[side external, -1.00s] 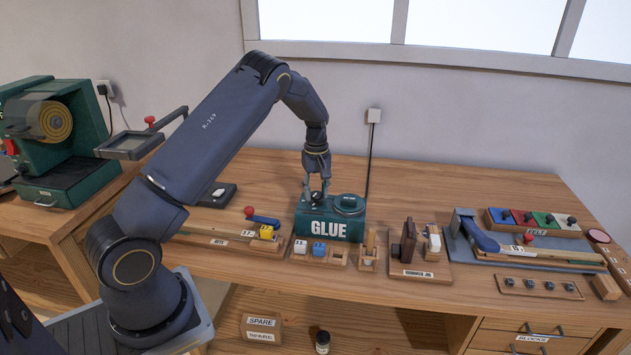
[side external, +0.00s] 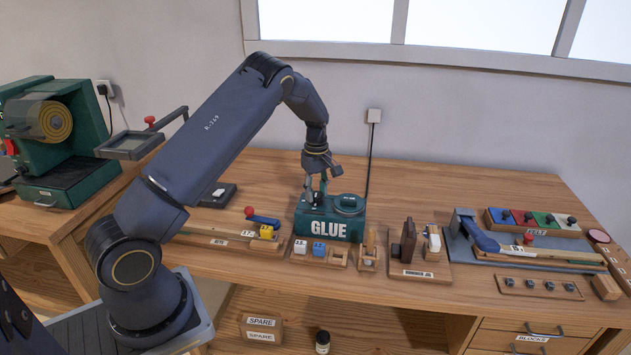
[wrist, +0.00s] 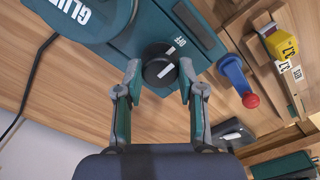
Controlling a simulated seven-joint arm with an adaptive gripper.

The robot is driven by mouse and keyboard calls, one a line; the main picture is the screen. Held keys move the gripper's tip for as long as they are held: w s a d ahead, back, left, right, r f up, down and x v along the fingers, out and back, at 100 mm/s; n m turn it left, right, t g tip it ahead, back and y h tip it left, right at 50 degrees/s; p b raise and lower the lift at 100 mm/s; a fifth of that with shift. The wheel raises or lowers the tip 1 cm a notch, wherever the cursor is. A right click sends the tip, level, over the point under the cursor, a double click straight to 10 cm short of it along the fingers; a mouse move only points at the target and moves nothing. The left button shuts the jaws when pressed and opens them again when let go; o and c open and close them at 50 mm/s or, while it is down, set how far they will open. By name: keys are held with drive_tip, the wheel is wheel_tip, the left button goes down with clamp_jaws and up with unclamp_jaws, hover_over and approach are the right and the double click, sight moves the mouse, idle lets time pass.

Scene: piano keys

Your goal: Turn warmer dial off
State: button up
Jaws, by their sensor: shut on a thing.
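The warmer dial (wrist: 158,76) is a round black knob with a white line on top, on the teal glue warmer (side external: 329,229). The OFF label (wrist: 181,41) is printed beside the dial in the wrist view. A short white mark lies between dial and label. The dial's white line is slanted and does not appear to point straight at OFF. My gripper (wrist: 160,70) has one finger on each side of the dial and is shut on it. In the side view my gripper (side external: 316,190) reaches down to the warmer's top left, where the fingers partly hide the dial.
The warmer's round lid (side external: 349,201) is right of the dial. A blue lever with a red knob (side external: 249,212) stands close on the left.

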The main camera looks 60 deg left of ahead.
sight(316, 193)
drive_tip(key=shift+r, duration=0.1)
drive_tip(key=o, duration=1.1)
drive_tip(key=shift+o, duration=0.2)
wheel_tip(316, 193, up, 12)
